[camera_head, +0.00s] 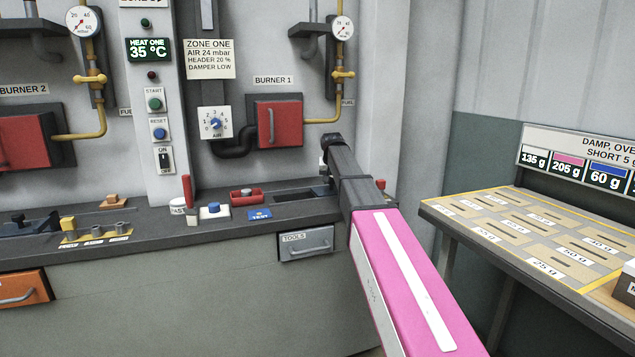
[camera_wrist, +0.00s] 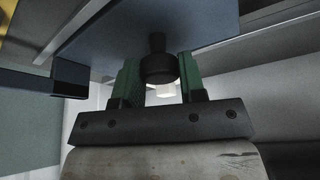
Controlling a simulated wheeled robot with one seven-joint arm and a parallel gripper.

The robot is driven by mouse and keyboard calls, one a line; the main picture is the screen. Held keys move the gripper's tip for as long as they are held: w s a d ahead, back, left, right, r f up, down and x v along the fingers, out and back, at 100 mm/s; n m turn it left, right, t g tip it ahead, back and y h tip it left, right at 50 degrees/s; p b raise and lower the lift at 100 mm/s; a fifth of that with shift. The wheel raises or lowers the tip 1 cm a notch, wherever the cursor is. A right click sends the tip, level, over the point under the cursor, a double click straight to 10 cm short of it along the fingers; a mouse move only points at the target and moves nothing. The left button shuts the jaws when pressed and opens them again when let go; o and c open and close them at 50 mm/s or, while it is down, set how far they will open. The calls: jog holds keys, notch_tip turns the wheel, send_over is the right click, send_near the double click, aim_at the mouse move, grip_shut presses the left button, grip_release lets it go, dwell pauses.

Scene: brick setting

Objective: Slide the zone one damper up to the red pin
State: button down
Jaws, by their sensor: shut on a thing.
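In the head view my pink arm reaches over the right end of the slot and hides most of the gripper. A small red piece (camera_head: 380,184), perhaps the red pin, shows just right of my arm.
A tools drawer (camera_head: 306,243) is below. A weights table (camera_head: 520,235) stands right.

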aim_at(335, 193)
jog(key=shift+w+d, duration=0.25)
jog(key=shift+d, duration=0.55)
jog(key=c, duration=0.7)
grip_release()
jog(key=v, duration=1.1)
jog(key=shift+f, duration=0.1)
jog(key=shift+s, duration=0.1)
